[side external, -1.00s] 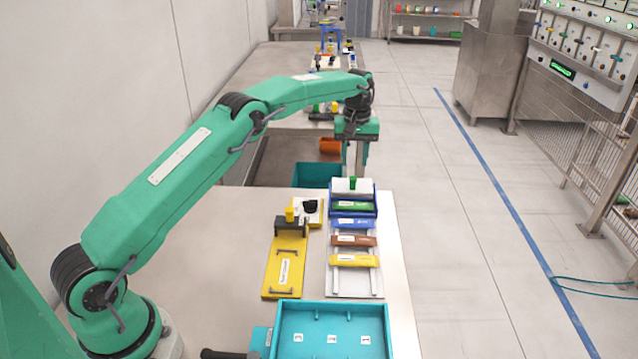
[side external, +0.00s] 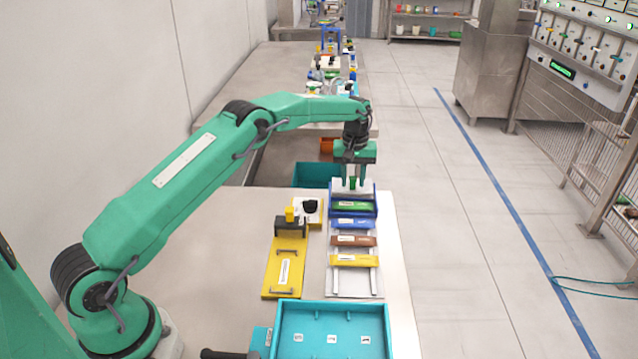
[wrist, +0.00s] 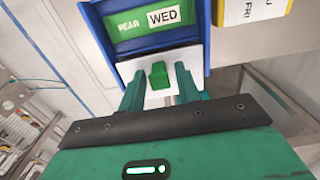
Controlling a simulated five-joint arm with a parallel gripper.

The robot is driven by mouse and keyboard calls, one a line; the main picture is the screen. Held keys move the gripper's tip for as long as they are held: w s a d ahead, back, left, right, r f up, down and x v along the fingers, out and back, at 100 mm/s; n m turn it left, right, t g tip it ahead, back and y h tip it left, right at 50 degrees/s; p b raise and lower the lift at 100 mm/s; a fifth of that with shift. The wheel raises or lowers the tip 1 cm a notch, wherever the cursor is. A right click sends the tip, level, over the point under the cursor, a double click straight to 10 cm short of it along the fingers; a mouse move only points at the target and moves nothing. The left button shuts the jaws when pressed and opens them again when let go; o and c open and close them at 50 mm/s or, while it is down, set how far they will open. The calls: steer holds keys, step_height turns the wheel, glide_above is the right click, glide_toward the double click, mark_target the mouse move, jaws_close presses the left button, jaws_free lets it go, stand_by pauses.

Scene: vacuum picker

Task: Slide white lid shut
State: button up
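The white lid (side external: 339,187) lies at the far end of the blue holder (side external: 375,198), with a green knob (side external: 352,183) standing on it. In the wrist view the lid (wrist: 195,67) sits at the blue holder's near edge, and the knob (wrist: 159,76) stands between my fingertips. My gripper (wrist: 158,82) is open, one finger on each side of the knob, with a gap showing on both sides. In the side view my gripper (side external: 352,179) points down over the lid. A green "PEAR WED" block (wrist: 127,27) shows uncovered in the holder.
Blue (side external: 352,223), brown (side external: 353,241) and yellow (side external: 354,261) bars lie across a pale rail rack in front of the holder. A yellow board (side external: 286,262) with handles lies to the left. A teal tray (side external: 331,307) is at the front. The table's right edge is close.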

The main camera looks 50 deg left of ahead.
jaws_close()
steer(key=shift+s+d, duration=2.75)
steer(key=shift+d, duration=0.1)
steer(key=shift+o, duration=1.1)
jaws_free()
